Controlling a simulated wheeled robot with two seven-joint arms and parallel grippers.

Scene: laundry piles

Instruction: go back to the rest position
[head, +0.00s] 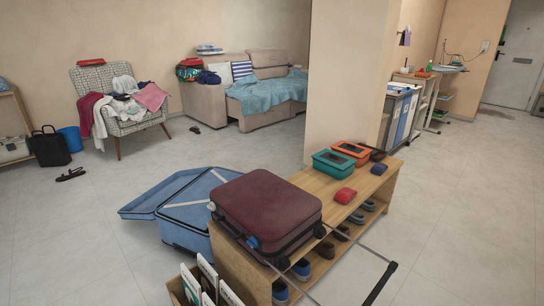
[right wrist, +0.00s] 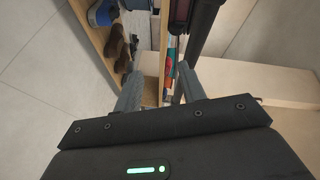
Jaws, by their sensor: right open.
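My right gripper (right wrist: 158,82) shows in the right wrist view with its two grey fingers apart. I see nothing held between them. Beyond the fingers are the wooden shoe bench and shoes on its shelves, to the left of the fingers. A dark bar and a bit of maroon, which look like part of the suitcase, show at the top right. Neither of my grippers shows in the head view, and my left gripper is out of sight.
In the head view a maroon suitcase (head: 266,207) lies on the wooden bench (head: 362,187), its handle extended to the right. An open blue suitcase (head: 187,212) is on the floor behind it. A box of books (head: 205,285) stands in front. Floor at the right is clear.

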